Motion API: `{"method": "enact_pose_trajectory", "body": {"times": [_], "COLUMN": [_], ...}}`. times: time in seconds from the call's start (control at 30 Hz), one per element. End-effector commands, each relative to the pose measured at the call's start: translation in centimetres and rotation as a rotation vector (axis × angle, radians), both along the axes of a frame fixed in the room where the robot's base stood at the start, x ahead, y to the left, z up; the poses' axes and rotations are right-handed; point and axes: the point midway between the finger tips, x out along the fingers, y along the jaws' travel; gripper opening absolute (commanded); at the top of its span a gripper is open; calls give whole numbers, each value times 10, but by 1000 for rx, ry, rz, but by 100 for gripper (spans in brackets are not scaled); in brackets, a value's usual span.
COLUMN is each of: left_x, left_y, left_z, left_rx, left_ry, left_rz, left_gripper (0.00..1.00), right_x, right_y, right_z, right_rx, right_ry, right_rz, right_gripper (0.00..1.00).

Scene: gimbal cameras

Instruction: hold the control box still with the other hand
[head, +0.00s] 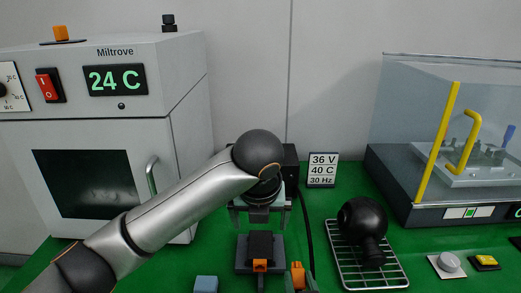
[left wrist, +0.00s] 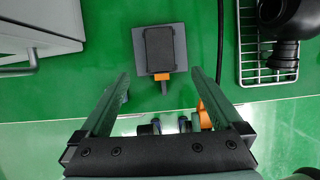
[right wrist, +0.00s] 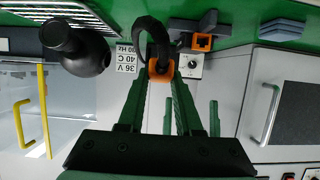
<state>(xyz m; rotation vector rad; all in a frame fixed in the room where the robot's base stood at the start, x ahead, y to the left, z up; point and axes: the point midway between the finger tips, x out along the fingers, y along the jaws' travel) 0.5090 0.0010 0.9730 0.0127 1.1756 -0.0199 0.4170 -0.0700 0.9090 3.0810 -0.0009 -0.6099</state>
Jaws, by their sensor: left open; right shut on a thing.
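The dark control box (head: 260,246) sits on a grey plate (head: 242,266) on the green worktop, with an orange socket at its front. It also shows in the left wrist view (left wrist: 159,48). My left gripper (head: 261,214) is open and empty, above the box; in the left wrist view the box lies ahead, beyond the gap between the fingertips. My right gripper (head: 301,284) is shut on an orange plug (right wrist: 159,69) with a black cable, in front of and to the right of the box. The plug is apart from the orange socket (right wrist: 202,42).
A wire rack (head: 370,268) with a black round flask-like object (head: 363,222) stands to the right. A pale blue block (head: 206,284) lies at the front left. The oven (head: 103,130) stands at the left, a clear-covered machine (head: 440,150) at the right. The black cable (head: 307,225) hangs beside the box.

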Motion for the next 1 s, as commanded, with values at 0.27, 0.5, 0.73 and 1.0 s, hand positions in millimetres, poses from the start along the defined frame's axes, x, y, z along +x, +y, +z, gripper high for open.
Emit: {"method": "enact_pose_trajectory", "body": {"times": [0.27, 0.5, 0.73, 1.0], "left_x": [10, 24, 36, 44], "left_y": [1, 0, 0, -1], "left_z": [-26, -60, -89, -108], "left_rx": [2, 2, 2, 1], "left_ry": [8, 7, 6, 3], "left_rz": [2, 2, 1, -1], "left_gripper": [100, 100, 100, 100], "right_x": [0, 0, 0, 0], "right_y": [0, 0, 0, 0], "right_z": [0, 0, 0, 0], "right_rx": [0, 0, 0, 0], "right_ry": [0, 0, 0, 0], "right_rz": [0, 0, 0, 0], "right_gripper": [0, 0, 0, 0]}}
